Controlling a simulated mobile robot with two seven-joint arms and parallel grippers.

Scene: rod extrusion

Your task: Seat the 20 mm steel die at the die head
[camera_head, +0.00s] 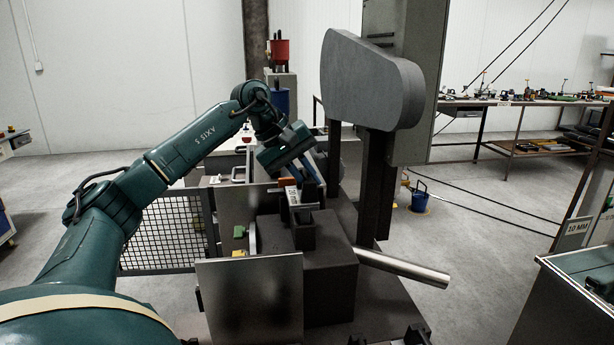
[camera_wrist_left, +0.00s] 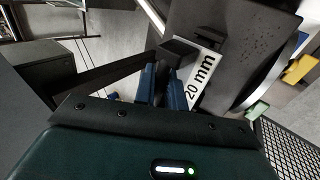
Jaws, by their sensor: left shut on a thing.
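My left gripper (camera_head: 306,187) reaches in over the machine and points down. Its blue fingers (camera_wrist_left: 165,88) are shut on a dark tab of the steel die, beside the white label. The 20 mm steel die, marked by its "20 mm" label (camera_head: 293,196), is at the dark upright holder of the die head (camera_head: 302,235). The label (camera_wrist_left: 203,77) is large and tilted in the left wrist view. The fingers and the holder hide much of the die, so I cannot tell how deep it sits. My right gripper is not in view.
A large grey rounded housing (camera_head: 372,80) hangs above and right of the holder. A shiny rod (camera_head: 403,267) sticks out to the lower right. A flat metal plate (camera_head: 250,301) stands in front. A mesh guard (camera_head: 167,234) is at left. A laden workbench (camera_head: 520,104) stands behind.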

